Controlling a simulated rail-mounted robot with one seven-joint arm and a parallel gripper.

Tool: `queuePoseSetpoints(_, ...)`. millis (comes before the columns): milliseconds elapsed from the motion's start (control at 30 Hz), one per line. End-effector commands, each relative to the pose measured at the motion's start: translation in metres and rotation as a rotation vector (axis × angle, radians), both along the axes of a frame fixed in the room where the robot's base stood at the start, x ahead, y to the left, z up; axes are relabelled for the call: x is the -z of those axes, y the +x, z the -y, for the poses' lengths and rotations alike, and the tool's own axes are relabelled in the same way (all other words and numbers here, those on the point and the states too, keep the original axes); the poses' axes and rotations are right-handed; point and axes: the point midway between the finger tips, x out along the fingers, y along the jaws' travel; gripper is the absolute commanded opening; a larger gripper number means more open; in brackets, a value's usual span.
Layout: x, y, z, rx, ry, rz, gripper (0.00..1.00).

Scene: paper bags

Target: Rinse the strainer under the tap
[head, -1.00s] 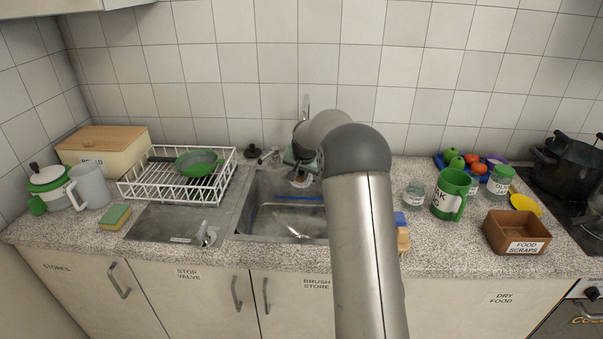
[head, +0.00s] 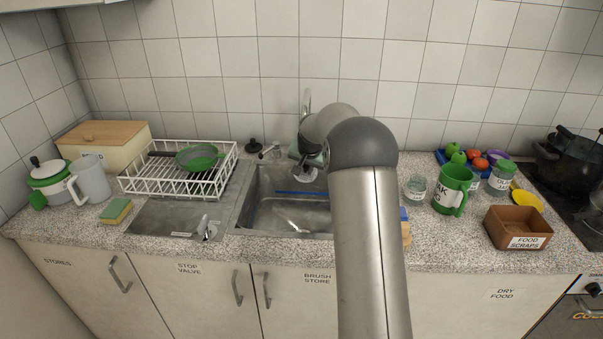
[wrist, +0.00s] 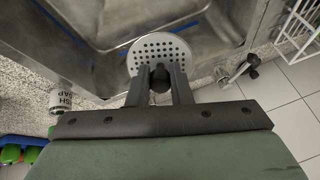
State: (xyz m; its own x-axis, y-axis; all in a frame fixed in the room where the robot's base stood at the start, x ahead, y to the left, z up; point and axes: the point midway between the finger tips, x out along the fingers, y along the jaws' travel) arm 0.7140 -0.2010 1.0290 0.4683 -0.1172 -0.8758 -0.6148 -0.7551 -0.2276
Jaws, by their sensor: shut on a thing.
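The strainer is a pale round disc with many small holes and a black knob. In the wrist view the strainer (wrist: 148,52) is in front of my gripper (wrist: 160,79), whose fingers are shut on its knob. In the head view the strainer (head: 308,175) hangs over the back right of the sink (head: 262,212), beside my arm. The tap's upright spout (head: 306,101) shows behind my arm, mostly hidden. I cannot see water running or where the outlet is relative to the strainer.
A white dish rack (head: 180,186) with a green pan (head: 199,156) stands left of the sink. A small black knob (head: 254,146) sits at the sink's back edge. A glass jar (head: 414,190), green mug (head: 453,190) and brown box (head: 518,228) stand to the right.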

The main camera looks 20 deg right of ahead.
Motion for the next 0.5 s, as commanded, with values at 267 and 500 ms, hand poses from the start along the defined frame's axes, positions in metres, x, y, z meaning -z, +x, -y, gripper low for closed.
queuePoseSetpoints(267,0.002,-0.022,-0.005,0.000,-0.002,0.001,0.00)
queuePoseSetpoints(500,0.002,-0.041,-0.010,0.000,-0.001,0.002,0.00)
